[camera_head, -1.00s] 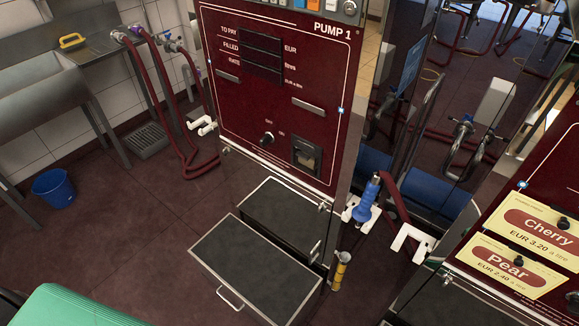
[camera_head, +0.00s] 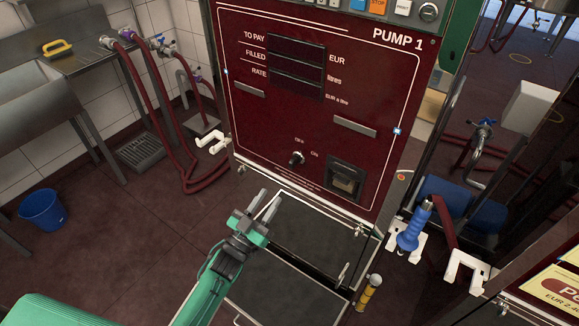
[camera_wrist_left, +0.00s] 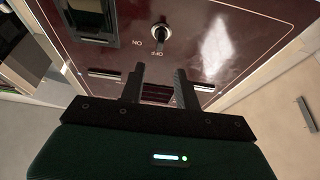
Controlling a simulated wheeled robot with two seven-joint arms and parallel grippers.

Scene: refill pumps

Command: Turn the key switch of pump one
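Pump one (camera_head: 318,120) is a dark red panel labelled PUMP 1. Its key switch (camera_head: 297,158) is a small metal knob low on the panel, with OFF and ON lettering around it. My left gripper (camera_head: 268,206) is in front of and below the switch, apart from it, with two fingers spread and nothing between them. In the left wrist view the key switch (camera_wrist_left: 160,33) lies beyond the open fingertips (camera_wrist_left: 158,70), upside down in the picture. My right gripper does not show.
A card slot box (camera_head: 345,180) sits right of the switch. A blue nozzle (camera_head: 414,226) hangs at the right in a white holder. A blue bucket (camera_head: 43,210) stands on the floor at left.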

